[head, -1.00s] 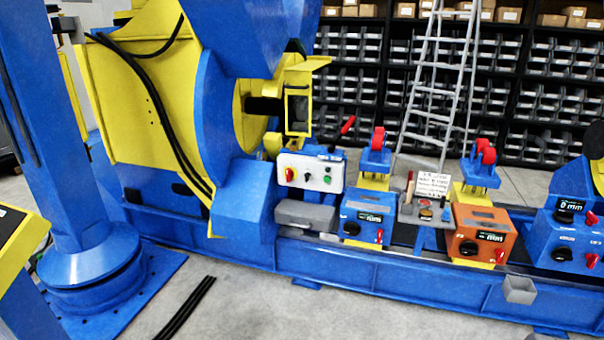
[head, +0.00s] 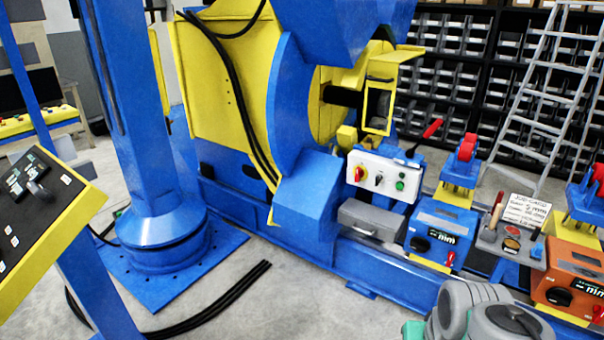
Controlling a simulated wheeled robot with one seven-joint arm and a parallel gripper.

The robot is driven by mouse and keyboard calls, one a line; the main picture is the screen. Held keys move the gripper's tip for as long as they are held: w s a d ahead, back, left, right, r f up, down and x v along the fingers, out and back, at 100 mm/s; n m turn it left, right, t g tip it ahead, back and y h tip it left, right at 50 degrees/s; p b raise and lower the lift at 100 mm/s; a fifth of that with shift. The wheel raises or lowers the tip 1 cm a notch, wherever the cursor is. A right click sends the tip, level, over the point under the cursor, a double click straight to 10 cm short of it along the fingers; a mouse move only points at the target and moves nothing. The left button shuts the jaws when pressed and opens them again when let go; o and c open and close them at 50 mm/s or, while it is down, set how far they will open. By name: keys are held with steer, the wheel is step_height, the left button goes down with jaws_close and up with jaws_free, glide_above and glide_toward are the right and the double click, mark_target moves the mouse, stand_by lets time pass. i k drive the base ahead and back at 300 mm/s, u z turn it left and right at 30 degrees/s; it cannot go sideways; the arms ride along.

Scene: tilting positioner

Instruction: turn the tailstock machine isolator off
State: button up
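No tailstock machine isolator can be made out for certain in the head view. A white control box (head: 382,178) on the blue machine bed carries a red rotary switch on a yellow plate (head: 359,173), a black selector and a green button. I cannot tell whether this switch belongs to the tailstock. The blue unit (head: 438,235) and the orange unit (head: 570,280) each have a black knob and a small red switch. Grey rounded links of my arm show at the bottom right. My gripper is not in view.
A blue column (head: 140,120) on a floor plate stands at left, near a yellow-edged console (head: 40,205). Black cables (head: 215,305) lie on the floor. A grey ladder (head: 550,90) leans by the bin racks. Bare floor lies in front of the bed (head: 395,285).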

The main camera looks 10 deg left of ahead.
mark_target(360, 172)
steer(key=u, duration=0.25)
steer(key=i, duration=0.9)
steer(key=u, duration=0.65)
steer(key=i, duration=1.25)
steer(key=u, duration=0.5)
